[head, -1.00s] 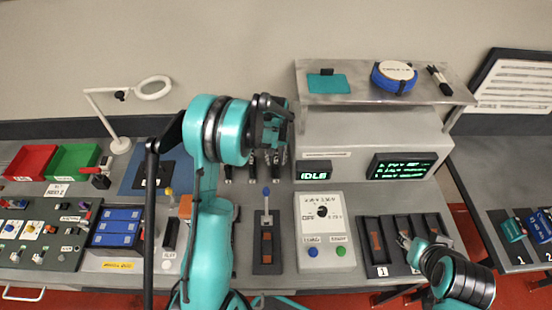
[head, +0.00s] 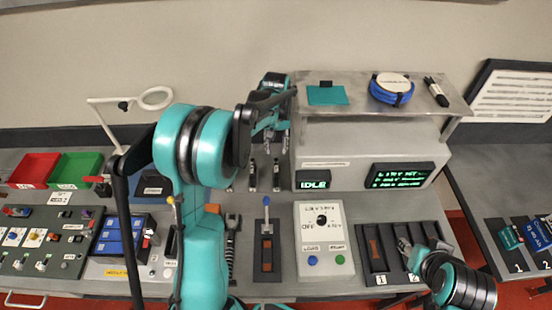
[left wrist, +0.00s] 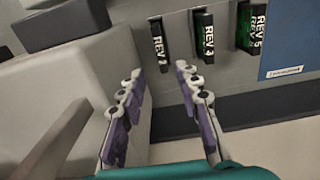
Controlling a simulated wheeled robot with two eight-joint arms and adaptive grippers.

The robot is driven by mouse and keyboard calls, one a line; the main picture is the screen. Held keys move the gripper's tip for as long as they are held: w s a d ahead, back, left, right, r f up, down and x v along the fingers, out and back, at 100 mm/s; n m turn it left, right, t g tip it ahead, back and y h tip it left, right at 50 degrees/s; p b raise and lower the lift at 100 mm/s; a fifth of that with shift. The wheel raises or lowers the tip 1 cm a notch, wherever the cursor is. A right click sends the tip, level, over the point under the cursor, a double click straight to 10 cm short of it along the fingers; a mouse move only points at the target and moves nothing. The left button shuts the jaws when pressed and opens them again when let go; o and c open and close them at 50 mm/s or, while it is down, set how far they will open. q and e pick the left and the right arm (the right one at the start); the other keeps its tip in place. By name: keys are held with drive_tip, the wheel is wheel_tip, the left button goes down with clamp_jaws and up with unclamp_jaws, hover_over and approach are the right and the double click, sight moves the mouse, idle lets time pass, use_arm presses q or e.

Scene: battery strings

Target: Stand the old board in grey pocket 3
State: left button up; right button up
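My left gripper (head: 270,143) is over the back of the bench, left of the console; it is open and empty in the left wrist view (left wrist: 156,90). Boards marked REV 2 (left wrist: 157,45), REV 3 (left wrist: 204,36) and REV 5 (left wrist: 250,28) stand in a grey face beyond its fingers, apart from them. Which one is the old board I cannot tell. The dark grey pocket rack (head: 381,279) sits at the right of the bench, with labels 1 and 2 readable. A brown piece (head: 376,246) is in its first pocket. My right gripper (head: 406,247) is over the rack and partly hides the third pocket; its opening is unclear.
The console (head: 330,150) reads IDLE and carries a shelf with a blue cable coil (head: 393,88). A lever slot (head: 267,250) and a white switch panel (head: 322,240) lie in front. Red (head: 32,170) and green (head: 75,170) bins and a magnifier lamp (head: 155,98) stand left.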

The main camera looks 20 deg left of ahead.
use_arm(q)
drive_tip(key=s+d+r+m+t, duration=0.2)
drive_tip(key=s+d+r, duration=0.25)
drive_tip(key=s, duration=0.35)
drive_tip(key=s+d+r+m+t, duration=0.1)
drive_tip(key=s+d+r+t, duration=0.2)
drive_tip(key=s+r, duration=0.35)
drive_tip(key=s+d+f+m+t, duration=0.2)
drive_tip(key=s, duration=0.5)
drive_tip(key=shift+s+d+f, duration=0.25)
drive_tip(key=shift+s+f, duration=0.05)
drive_tip(key=shift+s, duration=0.1)
